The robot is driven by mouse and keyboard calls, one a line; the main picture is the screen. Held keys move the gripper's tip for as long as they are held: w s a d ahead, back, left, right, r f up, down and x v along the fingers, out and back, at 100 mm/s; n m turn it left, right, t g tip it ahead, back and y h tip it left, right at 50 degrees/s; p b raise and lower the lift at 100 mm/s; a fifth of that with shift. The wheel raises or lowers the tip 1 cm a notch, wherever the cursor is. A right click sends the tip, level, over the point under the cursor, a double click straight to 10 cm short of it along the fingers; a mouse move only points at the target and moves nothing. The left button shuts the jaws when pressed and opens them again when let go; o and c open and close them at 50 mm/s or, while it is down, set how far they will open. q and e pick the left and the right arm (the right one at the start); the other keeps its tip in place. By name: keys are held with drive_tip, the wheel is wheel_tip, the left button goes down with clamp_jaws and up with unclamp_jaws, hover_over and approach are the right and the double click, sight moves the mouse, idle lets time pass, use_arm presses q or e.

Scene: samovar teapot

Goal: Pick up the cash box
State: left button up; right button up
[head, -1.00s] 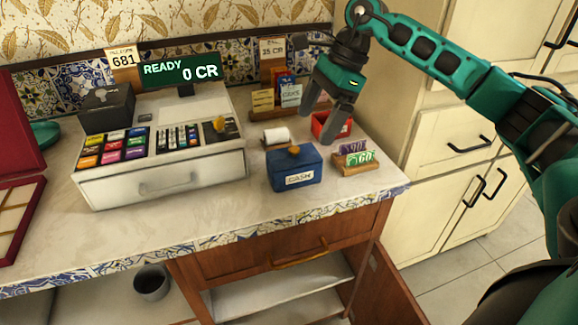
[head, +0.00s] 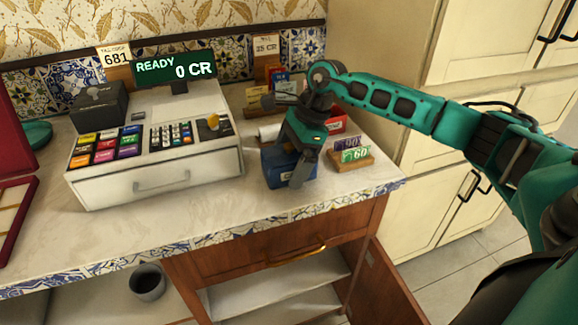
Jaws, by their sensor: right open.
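The blue cash box (head: 274,173) stands on the counter to the right of the cash register, in the head view. My right gripper (head: 288,176) is over the cash box, pointing down, with its fingers open. The gripper covers much of the box's top and front, including most of its label and the knob on its lid. One finger hangs in front of the box's right part; I cannot tell whether it touches. My left gripper is not in view.
The cash register (head: 155,160) stands close to the left. A wooden holder with green and purple cards (head: 352,156) is just right of the box. A red tray (head: 337,124) and a paper roll (head: 268,132) are behind. The counter's front strip (head: 230,210) is clear.

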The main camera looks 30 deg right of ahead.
drive_tip(key=shift+f, duration=0.1)
drive_tip(key=shift+c, duration=0.3)
drive_tip(key=c, duration=1.1)
